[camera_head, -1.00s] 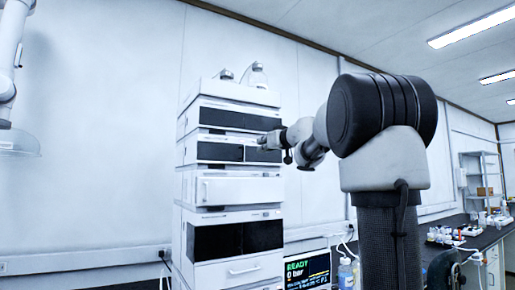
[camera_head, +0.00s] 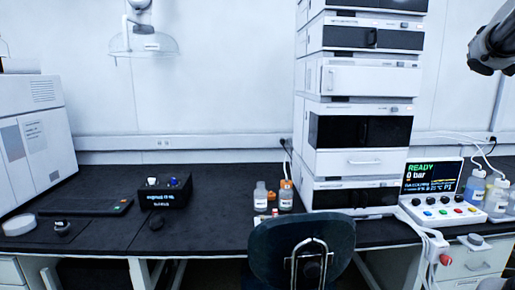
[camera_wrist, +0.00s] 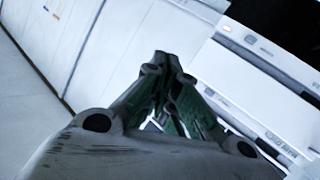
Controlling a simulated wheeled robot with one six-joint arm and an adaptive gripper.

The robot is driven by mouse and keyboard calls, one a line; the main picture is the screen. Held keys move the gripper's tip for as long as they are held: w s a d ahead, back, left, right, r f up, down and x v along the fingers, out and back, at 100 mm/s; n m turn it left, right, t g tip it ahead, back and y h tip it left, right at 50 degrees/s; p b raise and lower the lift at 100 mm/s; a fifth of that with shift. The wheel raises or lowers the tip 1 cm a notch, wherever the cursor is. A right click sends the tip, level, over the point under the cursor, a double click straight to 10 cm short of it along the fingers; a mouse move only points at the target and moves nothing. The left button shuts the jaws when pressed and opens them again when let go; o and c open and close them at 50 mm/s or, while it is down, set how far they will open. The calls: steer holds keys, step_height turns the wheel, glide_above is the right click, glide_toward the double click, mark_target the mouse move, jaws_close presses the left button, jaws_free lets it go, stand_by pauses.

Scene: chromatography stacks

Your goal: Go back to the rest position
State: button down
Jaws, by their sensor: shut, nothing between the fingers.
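My gripper (camera_wrist: 168,62) shows in the wrist view with its fingertips together. It is shut and holds nothing. White instrument housing with a dark panel (camera_wrist: 285,25) lies to its right there, and a pale wall fills the left side. The gripper does not touch the housing as far as the view shows. In the head view only a piece of my arm shows at the upper right edge, and the gripper itself is out of frame. The chromatography stack (camera_head: 360,78) stands on the dark bench, its top cut off by the frame.
A control box with a READY screen (camera_head: 432,178) and bottles (camera_head: 475,187) stand right of the stack. A dark chair (camera_head: 302,245) is in front of the bench (camera_head: 225,225).

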steer(key=s+a+f+g+y, duration=0.1)
steer(key=s+a+f+g, duration=0.3)
steer(key=s+f, duration=0.6)
steer(key=s+a+f+g+y, duration=0.1)
steer(key=s+a+f+g, duration=0.5)
steer(key=f, duration=0.5)
steer(key=s+a+f+n+y, duration=0.1)
steer(key=s+a+f+y, duration=0.1)
steer(key=s+a+f, duration=0.3)
steer(key=s+a+f+n+y, duration=0.1)
steer(key=s+a+f+y, duration=0.2)
steer(key=s+a, duration=0.4)
steer(key=a+f, duration=0.1)
steer(key=a, duration=0.3)
steer(key=shift+a+f+n+t+y, duration=0.15)
steer(key=shift+f+n+t+y, duration=0.15)
steer(key=shift+f+t, duration=0.1)
